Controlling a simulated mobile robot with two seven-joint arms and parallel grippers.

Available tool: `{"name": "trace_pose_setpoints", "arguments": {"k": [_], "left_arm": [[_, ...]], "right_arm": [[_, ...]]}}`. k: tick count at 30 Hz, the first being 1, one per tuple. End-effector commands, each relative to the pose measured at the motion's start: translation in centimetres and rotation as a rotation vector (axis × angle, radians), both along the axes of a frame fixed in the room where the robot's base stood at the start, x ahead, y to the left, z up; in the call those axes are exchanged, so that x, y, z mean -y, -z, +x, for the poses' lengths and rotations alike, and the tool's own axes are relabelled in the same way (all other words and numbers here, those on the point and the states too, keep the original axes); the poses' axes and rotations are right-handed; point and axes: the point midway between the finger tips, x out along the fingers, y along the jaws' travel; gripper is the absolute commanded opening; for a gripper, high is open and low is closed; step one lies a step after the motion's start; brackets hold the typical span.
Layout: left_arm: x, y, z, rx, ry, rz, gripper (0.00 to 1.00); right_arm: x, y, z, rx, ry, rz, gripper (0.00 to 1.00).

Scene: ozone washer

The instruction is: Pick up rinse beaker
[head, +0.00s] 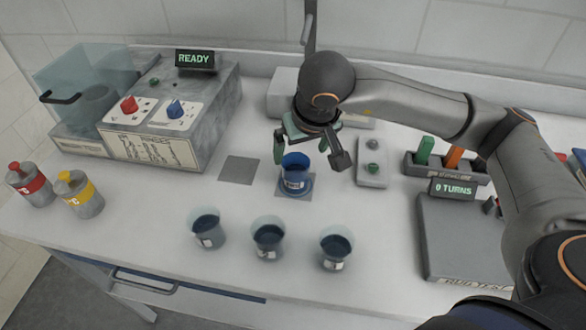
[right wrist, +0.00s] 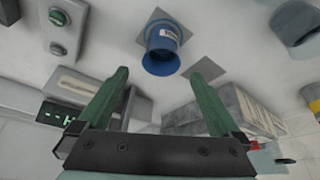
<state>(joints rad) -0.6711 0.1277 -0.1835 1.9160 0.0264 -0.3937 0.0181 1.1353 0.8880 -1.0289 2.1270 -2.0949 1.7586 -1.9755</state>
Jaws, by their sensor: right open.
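The blue rinse beaker (head: 295,178) stands upright on a grey square pad (head: 290,193) near the middle of the bench, with a white label on its front. My right gripper (head: 301,150) is open and empty, just behind and above the beaker. In the right wrist view the beaker (right wrist: 162,52) lies beyond the two spread green fingers of the gripper (right wrist: 158,76), roughly in line with the gap between them. The fingers do not appear to touch it. My left gripper is not in view.
Three dark-filled beakers (head: 268,240) stand in a row in front. A grey machine with a READY display (head: 195,58) is at the back left, with two capped bottles (head: 80,195) nearby. A bare square pad (head: 239,170) lies left of the beaker. A rack (head: 445,168) stands at right.

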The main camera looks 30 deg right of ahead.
Motion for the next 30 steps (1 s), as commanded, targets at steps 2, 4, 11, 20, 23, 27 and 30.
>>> {"name": "trace_pose_setpoints", "arguments": {"k": [2, 4, 11, 20, 23, 27, 30], "left_arm": [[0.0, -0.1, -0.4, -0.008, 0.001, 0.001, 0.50], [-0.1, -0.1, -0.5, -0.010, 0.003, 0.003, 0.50], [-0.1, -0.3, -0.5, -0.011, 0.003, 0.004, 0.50], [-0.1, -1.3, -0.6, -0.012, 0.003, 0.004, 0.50], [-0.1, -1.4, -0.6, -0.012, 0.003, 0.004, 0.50], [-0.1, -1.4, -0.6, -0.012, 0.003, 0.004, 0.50], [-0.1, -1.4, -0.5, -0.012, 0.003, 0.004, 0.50]], "right_arm": [[0.1, 1.5, 0.5, -0.007, 0.001, 0.001, 1.00], [0.1, 2.8, 1.0, -0.007, 0.002, 0.003, 1.00], [0.2, 5.1, 2.0, -0.002, -0.001, 0.004, 1.00], [0.4, 8.5, 3.3, -0.006, 0.000, 0.005, 1.00], [0.5, 9.5, 3.8, -0.004, 0.000, 0.006, 1.00], [0.5, 10.0, 4.0, -0.001, -0.001, 0.004, 1.00], [0.5, 10.0, 4.0, -0.001, -0.001, 0.005, 1.00]]}}
